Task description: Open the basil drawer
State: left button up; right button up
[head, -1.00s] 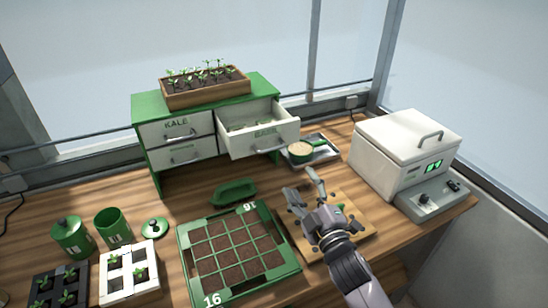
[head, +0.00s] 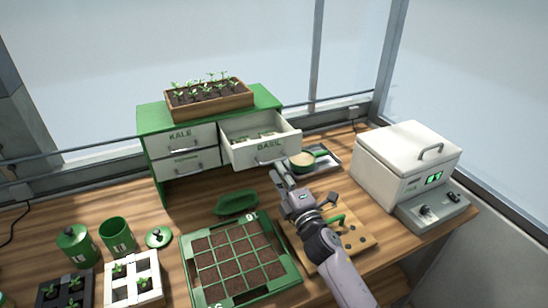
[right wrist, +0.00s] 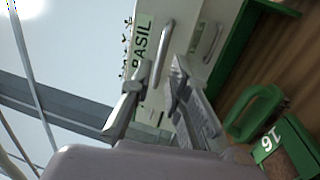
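The basil drawer (head: 240,151) stands pulled out of the top right of the green and white cabinet (head: 150,120), with small packets inside. Its front bears a BASIL label and a metal handle (head: 275,157). In the right wrist view the label (right wrist: 142,42) and the handle (right wrist: 162,55) are close ahead. My right gripper (head: 281,174) is in front of the drawer, just below the handle in the picture. Its two fingers (right wrist: 152,98) are apart, with nothing held between them; the handle lies beyond their tips. My left gripper is out of view.
A tray with a green scoop (head: 303,161) lies right of the drawer, close to my gripper. A wooden board (head: 362,238) is under my right arm. A green seed tray (head: 190,262), a green hand tool (head: 236,202) and a white lidded box (head: 390,165) stand around.

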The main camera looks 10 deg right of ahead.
aim_at(274, 162)
jog(key=shift+x, duration=2.35)
grip_shut()
